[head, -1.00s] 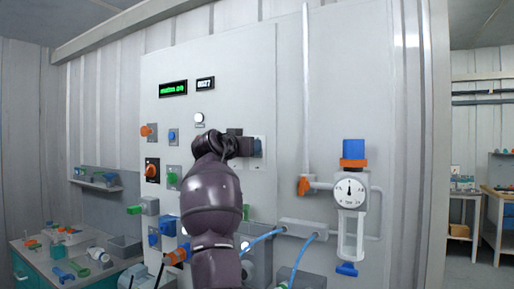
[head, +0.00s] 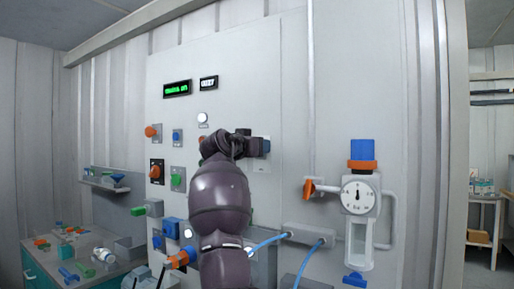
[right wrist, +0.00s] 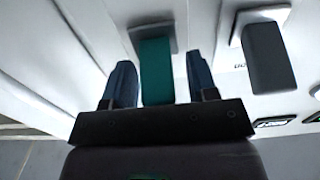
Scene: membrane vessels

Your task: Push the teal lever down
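The teal lever (right wrist: 156,72) shows in the right wrist view, standing out from a pale plate on the wall panel. My right gripper (right wrist: 160,72) is open, with one dark blue finger on each side of the lever. Narrow gaps show between the lever and both fingers. In the head view my right gripper (head: 262,147) is up against the panel, beside a small white plate. The lever is hidden there by my gripper and arm. My left gripper is in neither view.
A grey lever (right wrist: 264,55) stands beside the teal one. The panel carries an orange knob (head: 152,132), a green display (head: 177,88), and a gauge (head: 358,196) with an orange-handled valve (head: 309,188). Blue hoses (head: 308,262) run below. A cluttered bench (head: 80,268) is at lower left.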

